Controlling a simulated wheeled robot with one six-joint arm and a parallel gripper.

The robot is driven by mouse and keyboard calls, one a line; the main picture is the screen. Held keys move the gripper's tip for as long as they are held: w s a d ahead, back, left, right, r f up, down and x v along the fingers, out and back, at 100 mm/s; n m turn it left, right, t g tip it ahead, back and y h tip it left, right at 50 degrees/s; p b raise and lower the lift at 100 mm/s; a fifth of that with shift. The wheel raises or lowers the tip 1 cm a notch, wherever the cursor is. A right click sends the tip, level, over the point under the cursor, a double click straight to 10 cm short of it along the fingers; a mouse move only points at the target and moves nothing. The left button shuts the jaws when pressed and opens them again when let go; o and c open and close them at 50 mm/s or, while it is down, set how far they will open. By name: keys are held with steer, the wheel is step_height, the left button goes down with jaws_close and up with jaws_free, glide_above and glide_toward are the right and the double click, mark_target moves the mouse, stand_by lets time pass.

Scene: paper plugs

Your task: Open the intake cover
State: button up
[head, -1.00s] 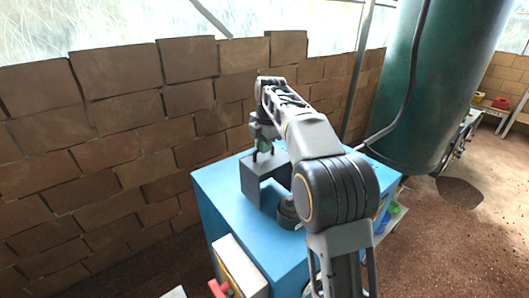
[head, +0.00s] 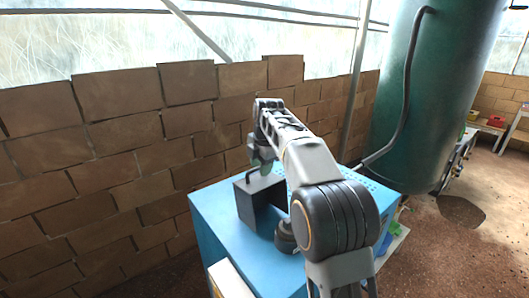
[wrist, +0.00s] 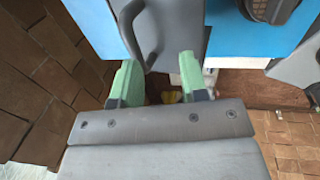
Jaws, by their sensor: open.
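The intake cover looks to be the dark grey panel (wrist: 187,30) on the blue machine, with a grey loop handle (wrist: 148,40) on it. In the head view a dark grey box (head: 246,203) stands on the blue machine top (head: 218,215), with a thin dark handle (head: 252,176) at its top. My gripper (wrist: 158,76) is open, its green fingers on either side of the handle's near end in the wrist view. Nothing is visibly clamped. In the head view my gripper (head: 261,157) is above the box, its fingertips hard to make out. Whether it touches the handle I cannot tell.
A brick wall (head: 120,140) runs behind and left of the machine. A large green tank (head: 425,100) with a pipe stands behind right. A dark round part (wrist: 270,8) sits on the blue top. The brown floor (head: 450,260) at right is open.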

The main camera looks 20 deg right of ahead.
step_height(320, 180, up, 13)
steer(key=s+d+p, duration=0.1)
steer(key=s+p, duration=0.1)
steer(key=shift+s+p, duration=0.15)
steer(key=shift+p, duration=0.25)
steer(key=shift+r, duration=0.1)
